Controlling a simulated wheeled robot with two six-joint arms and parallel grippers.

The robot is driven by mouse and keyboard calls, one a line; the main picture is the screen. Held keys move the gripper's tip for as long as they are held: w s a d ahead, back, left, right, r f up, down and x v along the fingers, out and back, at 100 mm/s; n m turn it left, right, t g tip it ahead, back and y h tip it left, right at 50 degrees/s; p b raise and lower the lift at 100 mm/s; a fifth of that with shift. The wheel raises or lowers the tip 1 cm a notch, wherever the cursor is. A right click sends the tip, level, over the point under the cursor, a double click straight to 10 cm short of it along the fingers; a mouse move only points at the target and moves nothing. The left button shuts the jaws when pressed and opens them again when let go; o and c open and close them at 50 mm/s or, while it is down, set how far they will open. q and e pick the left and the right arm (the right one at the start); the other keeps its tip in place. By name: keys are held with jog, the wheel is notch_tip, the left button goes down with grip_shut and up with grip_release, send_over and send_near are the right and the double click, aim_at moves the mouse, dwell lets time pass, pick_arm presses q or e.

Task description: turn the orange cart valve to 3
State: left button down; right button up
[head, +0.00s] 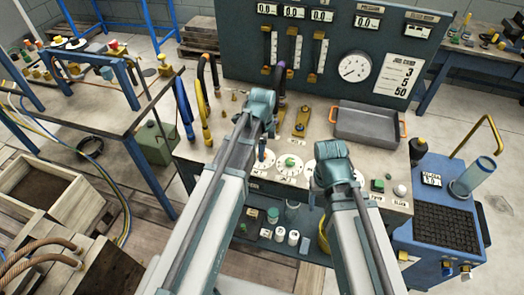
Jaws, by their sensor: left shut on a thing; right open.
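A row of white round dials is set in the front part of the grey bench. The left dial (269,163) has a small orange knob, which I take to be the orange valve, mostly hidden under my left gripper (262,148). That gripper points down and is shut on the knob, its fingertips largely covered by my wrist. The dial's scale and pointer are too small to read. The middle dial (282,169) has a green knob. My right gripper (338,178) is over the right part of the row, open; its fingers are hidden by its wrist.
A panel (330,45) with gauges and a sign (398,77) reading 3, 5, 50 stands behind. A grey tray (368,124) sits at the bench's right rear. A blue cart (437,205) stands at the right. Hoses (203,100) rise at the bench's left. Bottles stand on a lower shelf.

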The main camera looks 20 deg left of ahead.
dwell(0.5)
pick_arm(q)
jog(key=shift+c, duration=2.3)
grip_release()
jog(key=shift+r, duration=0.15)
notch_tip(320, 180, up, 14)
jog(key=p, duration=1.3)
jog(key=shift+f+p, duration=0.25)
jog(key=shift+p, duration=0.15)
jog(key=s+d+f+n+y+b, duration=0.1)
jog(key=s+d+f+n+b, duration=0.1)
jog(key=s+d+n, duration=0.8)
jog(key=s+n, duration=0.2)
jog(key=s, duration=0.2)
jog(key=shift+s+d+f+n+b, duration=0.2)
jog(key=shift+s+f+n+b, duration=0.1)
jog(key=shift+s+f+b, duration=0.1)
